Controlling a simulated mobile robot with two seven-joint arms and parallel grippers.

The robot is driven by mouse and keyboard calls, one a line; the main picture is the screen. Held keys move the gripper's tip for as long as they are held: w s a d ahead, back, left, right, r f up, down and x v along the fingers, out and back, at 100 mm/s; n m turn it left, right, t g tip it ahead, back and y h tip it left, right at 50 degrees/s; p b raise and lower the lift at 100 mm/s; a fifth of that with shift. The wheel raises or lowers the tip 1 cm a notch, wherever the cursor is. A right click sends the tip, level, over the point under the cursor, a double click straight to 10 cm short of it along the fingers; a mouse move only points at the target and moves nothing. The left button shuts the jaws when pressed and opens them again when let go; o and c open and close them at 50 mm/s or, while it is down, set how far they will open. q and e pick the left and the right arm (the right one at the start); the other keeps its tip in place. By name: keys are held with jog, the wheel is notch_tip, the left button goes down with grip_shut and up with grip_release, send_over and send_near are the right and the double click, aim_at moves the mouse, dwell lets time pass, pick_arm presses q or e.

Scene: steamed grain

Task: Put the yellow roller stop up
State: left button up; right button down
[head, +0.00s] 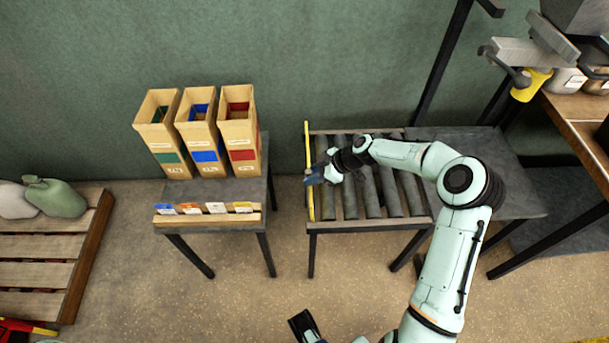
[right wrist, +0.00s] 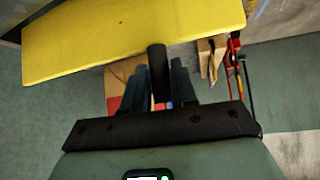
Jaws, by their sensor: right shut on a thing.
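The yellow roller stop (head: 309,150) is a long thin bar across the left end of the roller table. In the right wrist view it is a broad yellow plate (right wrist: 130,38) across the top, tilted in the picture. A short dark handle (right wrist: 158,75) comes from the plate down between my right fingers. My right gripper (head: 311,176) is at the middle of the stop and shut on this handle; its fingers also show in the right wrist view (right wrist: 160,85). Part of my left gripper (head: 304,325) shows at the bottom of the head view, its opening unclear.
The roller table (head: 368,226) has several grey rollers. On its left, across a gap, a grey table (head: 205,190) holds three cardboard bins (head: 202,130) and a wooden card strip (head: 208,219). A pallet with sacks (head: 55,198) is far left; a wooden bench (head: 580,115) is right.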

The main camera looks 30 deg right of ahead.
jog(key=shift+s+d+y, duration=0.25)
jog(key=shift+d+y, duration=0.05)
jog(key=shift+d, duration=0.2)
jog(key=c, duration=1)
grip_release()
jog(key=shift+o, duration=0.2)
jog(key=shift+s, duration=0.1)
jog(key=p+v, duration=0.2)
jog(key=v, duration=1.1)
jog(key=shift+s+d, duration=0.15)
jog(key=shift+s, duration=0.05)
